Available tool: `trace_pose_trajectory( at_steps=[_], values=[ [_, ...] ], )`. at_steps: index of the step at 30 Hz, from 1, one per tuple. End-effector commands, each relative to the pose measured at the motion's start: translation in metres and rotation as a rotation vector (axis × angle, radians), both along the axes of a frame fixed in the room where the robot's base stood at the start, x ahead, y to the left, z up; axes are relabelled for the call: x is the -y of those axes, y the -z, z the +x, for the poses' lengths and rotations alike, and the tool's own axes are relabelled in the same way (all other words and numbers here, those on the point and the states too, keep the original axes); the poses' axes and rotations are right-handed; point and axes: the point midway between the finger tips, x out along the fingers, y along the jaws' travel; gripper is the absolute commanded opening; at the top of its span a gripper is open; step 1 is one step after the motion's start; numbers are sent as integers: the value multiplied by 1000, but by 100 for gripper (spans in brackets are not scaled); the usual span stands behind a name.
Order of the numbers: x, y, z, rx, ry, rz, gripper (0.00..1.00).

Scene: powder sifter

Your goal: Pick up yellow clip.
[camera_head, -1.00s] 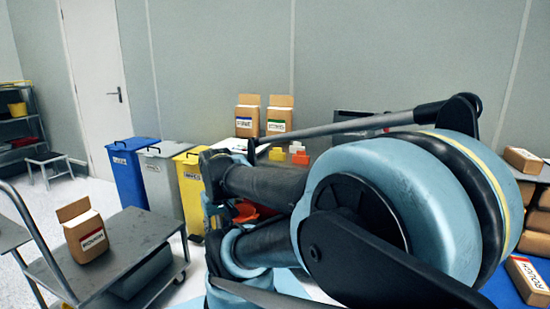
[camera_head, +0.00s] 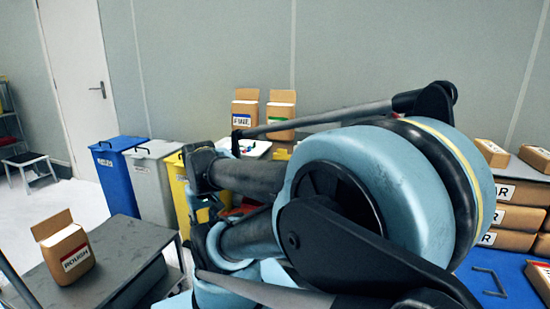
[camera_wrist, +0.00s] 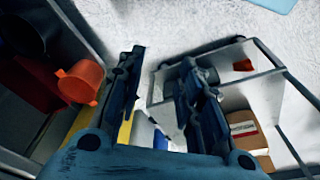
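I cannot make out the yellow clip for certain in either view. In the head view, small coloured items (camera_head: 246,148) stand on a white surface beyond my arm, too small to identify, with a small yellow patch (camera_head: 281,153) close by on the right. My gripper (camera_wrist: 162,68) shows in the wrist view with its two dark fingers apart and nothing between them. It is above the pale floor, beside a trolley. In the head view my arm hides the gripper.
Blue (camera_head: 120,172), grey (camera_head: 153,180) and yellow (camera_head: 178,190) bins stand left of my arm. A grey trolley (camera_head: 125,240) carries a ROUGH box (camera_head: 66,250). Two boxes (camera_head: 280,113) stand at the back. Packages (camera_head: 515,215) are stacked right. An orange cup (camera_wrist: 80,82) shows left of the fingers.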

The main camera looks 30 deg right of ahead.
Motion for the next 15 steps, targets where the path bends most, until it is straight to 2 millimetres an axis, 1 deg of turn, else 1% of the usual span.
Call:
trace_pose_trajectory(
  at_steps=[5, 6, 7, 8, 10, 13, 15],
  values=[
    [0, 0, 0, 0, 0, 0, 33],
    [0, 0, 0, 0, 0, 0, 40],
    [0, 0, 0, 0, 0, 0, 42],
    [0, -4, -5, 8, -1, -1, 42],
    [2, -10, -5, 9, -7, -3, 42],
    [9, -26, 6, 2, -27, -13, 42],
    [16, -42, 18, -7, -52, -23, 42]
  ],
)
